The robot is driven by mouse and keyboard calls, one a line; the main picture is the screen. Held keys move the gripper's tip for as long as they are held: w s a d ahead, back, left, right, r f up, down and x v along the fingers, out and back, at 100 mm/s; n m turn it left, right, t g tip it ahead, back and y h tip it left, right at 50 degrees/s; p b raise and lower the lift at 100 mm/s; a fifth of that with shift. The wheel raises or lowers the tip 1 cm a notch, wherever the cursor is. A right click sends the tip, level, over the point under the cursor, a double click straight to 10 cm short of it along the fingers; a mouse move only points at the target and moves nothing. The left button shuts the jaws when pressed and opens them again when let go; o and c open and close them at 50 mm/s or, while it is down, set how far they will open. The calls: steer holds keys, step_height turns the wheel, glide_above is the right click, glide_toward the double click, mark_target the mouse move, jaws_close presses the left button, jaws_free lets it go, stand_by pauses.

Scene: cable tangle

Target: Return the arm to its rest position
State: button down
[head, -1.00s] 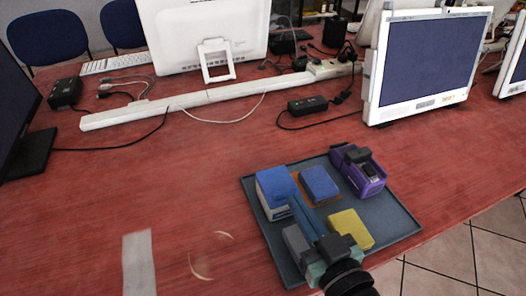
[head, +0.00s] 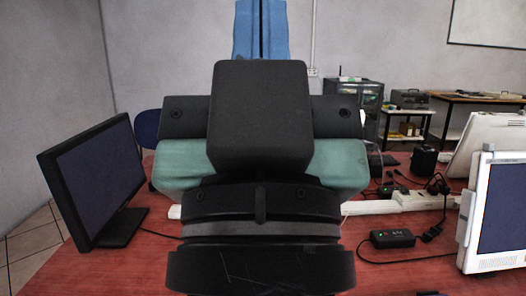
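My gripper (head: 261,30) fills the middle of the head view, close to the camera and pointing up. Its black body and teal housing stand upright above the dark wrist. The two blue fingers show at the top edge, side by side with only a thin dark line between them. They look shut, and nothing shows between them. Their upper ends are cut off by the frame. The tray with the boxes is not in view now.
A dark monitor (head: 95,180) stands at the left of the red table (head: 400,268). A white monitor (head: 500,210) stands at the right. A black adapter (head: 392,238) and cables lie near a white power strip (head: 425,200). Much of the table behind my arm is hidden.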

step_height(320, 180, up, 22)
steer(key=p, duration=2.2)
steer(key=shift+r, duration=0.25)
